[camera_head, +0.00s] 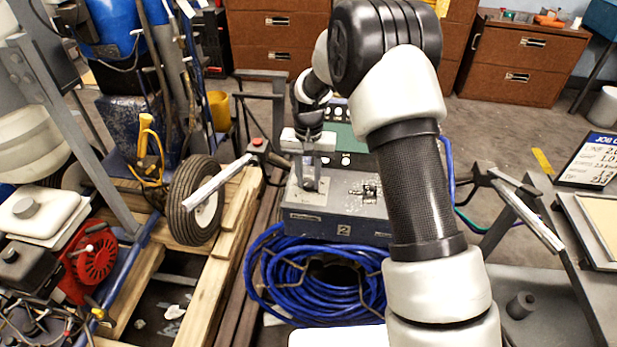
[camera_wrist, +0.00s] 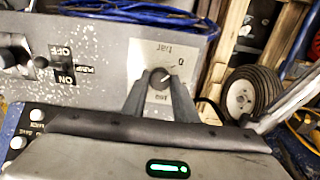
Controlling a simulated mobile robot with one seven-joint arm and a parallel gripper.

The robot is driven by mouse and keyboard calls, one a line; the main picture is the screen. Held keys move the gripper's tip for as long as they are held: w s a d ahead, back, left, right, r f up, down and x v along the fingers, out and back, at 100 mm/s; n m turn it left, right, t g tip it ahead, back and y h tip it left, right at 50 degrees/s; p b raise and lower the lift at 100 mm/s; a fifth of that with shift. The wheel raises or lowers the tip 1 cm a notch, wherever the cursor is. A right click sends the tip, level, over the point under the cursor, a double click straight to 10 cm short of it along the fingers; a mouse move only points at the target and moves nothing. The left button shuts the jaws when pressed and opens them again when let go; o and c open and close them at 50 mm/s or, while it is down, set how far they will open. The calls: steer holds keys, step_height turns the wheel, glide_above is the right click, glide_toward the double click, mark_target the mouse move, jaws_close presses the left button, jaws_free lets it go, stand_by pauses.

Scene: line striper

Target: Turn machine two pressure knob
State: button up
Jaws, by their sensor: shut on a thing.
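The grey machine marked "2" (camera_head: 365,215) stands on the floor in the middle of the head view. Its dark round pressure knob (camera_wrist: 159,76) sits on a light plate marked "bar" and "0" in the wrist view. My gripper (camera_head: 310,180) reaches down to this plate from above. In the wrist view its two fingers (camera_wrist: 158,88) are shut on the knob, one on each side. The fingers hide parts of the knob's sides. In the head view the knob is mostly hidden by the fingers.
A pump switch (camera_wrist: 40,62) marked ON and OFF is on the same panel. A coil of blue hose (camera_head: 275,277) lies in front of the machine. A handle bar (camera_head: 218,183) and a wheel (camera_head: 196,200) are to the left, and another handle (camera_head: 525,215) is to the right.

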mark_target(309, 183)
stand_by(0.5)
steer(key=o, duration=1.1)
steer(key=shift+c, duration=0.2)
steer(key=shift+r, duration=0.1)
step_height(309, 183, up, 17)
steer(key=p, duration=0.2)
steer(key=shift+r, duration=0.15)
